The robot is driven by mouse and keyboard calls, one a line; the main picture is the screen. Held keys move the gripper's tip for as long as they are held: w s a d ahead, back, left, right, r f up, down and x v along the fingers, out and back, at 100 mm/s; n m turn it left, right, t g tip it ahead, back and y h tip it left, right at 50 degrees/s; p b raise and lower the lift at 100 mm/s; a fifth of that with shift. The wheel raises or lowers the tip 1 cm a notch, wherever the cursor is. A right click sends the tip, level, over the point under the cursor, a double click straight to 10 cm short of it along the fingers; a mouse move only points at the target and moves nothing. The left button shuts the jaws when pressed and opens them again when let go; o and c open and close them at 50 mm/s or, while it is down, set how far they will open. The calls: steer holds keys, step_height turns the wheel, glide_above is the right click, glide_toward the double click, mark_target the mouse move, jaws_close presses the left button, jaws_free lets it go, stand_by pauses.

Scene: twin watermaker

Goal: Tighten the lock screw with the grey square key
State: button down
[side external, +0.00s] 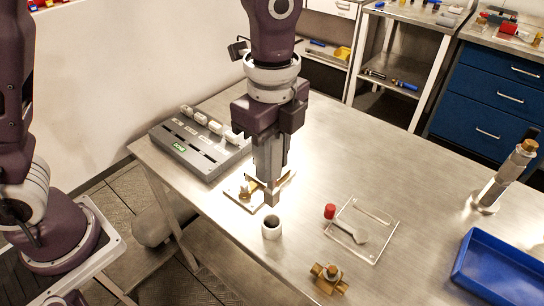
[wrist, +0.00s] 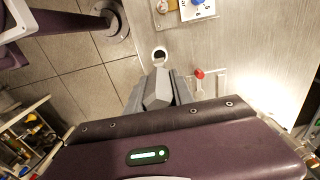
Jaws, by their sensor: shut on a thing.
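My gripper (side external: 270,178) points down over the middle left of the steel table, shut on the grey square key (side external: 271,197). The key hangs below the fingers, in front of a small pale plate (side external: 235,203) with brass fittings. In the wrist view the grey key (wrist: 157,92) sits between the fingers of my gripper (wrist: 158,98). The plate (wrist: 171,20) shows at that view's top edge, with a blue part beside it. I cannot make out the lock screw for certain, nor whether the key touches anything.
A grey-white cup (side external: 272,229) stands just in front of the key. A red-capped piece (side external: 330,211) and a clear stand (side external: 378,252) lie to the right, a brass fitting (side external: 328,279) in front. A grey box (side external: 197,151) is behind left, a blue tray (side external: 500,268) far right.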

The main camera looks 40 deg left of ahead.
steer(key=w+a+f+n, duration=0.1)
steer(key=a+f+n, duration=0.1)
steer(key=a+n, duration=0.3)
steer(key=w+a+f+n, duration=0.2)
steer(key=a+n, duration=0.4)
steer(key=n, duration=0.7)
steer(key=shift+f+n, duration=0.3)
steer(key=shift+f, duration=0.2)
steer(key=shift+w+f, duration=0.1)
steer(key=shift+f, duration=1.05)
steer(key=shift+m, duration=9)
steer(key=shift+r, duration=0.15)
